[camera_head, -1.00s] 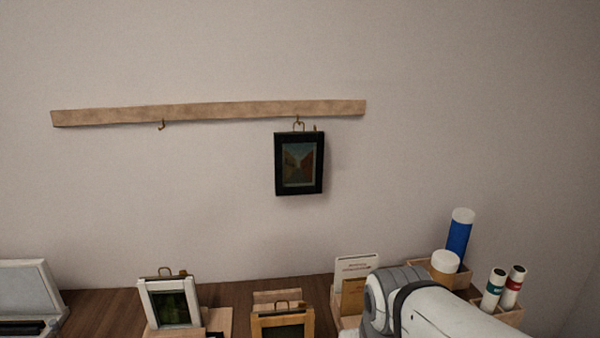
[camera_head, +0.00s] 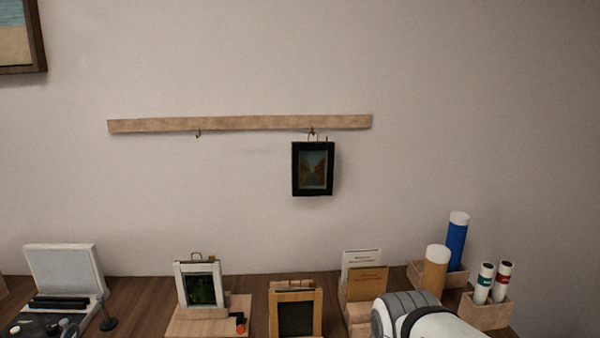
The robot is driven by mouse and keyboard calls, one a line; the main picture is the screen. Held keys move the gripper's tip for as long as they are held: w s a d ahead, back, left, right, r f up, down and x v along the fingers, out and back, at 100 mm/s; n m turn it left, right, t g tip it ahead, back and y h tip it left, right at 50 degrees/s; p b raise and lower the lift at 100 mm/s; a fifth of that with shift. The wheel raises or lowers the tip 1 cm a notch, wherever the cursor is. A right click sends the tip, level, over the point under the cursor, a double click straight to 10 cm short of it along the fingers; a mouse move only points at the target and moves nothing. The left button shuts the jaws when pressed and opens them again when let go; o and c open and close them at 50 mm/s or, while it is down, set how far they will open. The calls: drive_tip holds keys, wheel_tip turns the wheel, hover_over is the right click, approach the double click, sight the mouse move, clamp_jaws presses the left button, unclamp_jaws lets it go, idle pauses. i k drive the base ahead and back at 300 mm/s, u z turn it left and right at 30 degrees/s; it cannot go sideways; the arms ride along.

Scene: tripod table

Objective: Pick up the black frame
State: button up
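The black frame (camera_head: 297,170) holds a small picture of a path between orange-brown shapes. It hangs by a wire loop at its top from a hook near the right end of the wooden rail (camera_head: 230,124) on the wall. Part of my arm shows at the bottom right, below the frame and apart from it. My gripper is out of view, so its state does not show.
A white frame (camera_head: 181,284) and a wooden frame (camera_head: 297,296) stand on the table (camera_head: 145,300). Card holder (camera_head: 366,283), tubes (camera_head: 459,240) and markers (camera_head: 484,284) are at right. An open case (camera_head: 65,270) is at left. A second hook (camera_head: 198,134) is empty.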

sight(312, 161)
drive_tip(key=u, duration=0.05)
drive_tip(key=i, duration=0.9)
drive_tip(key=z, duration=0.05)
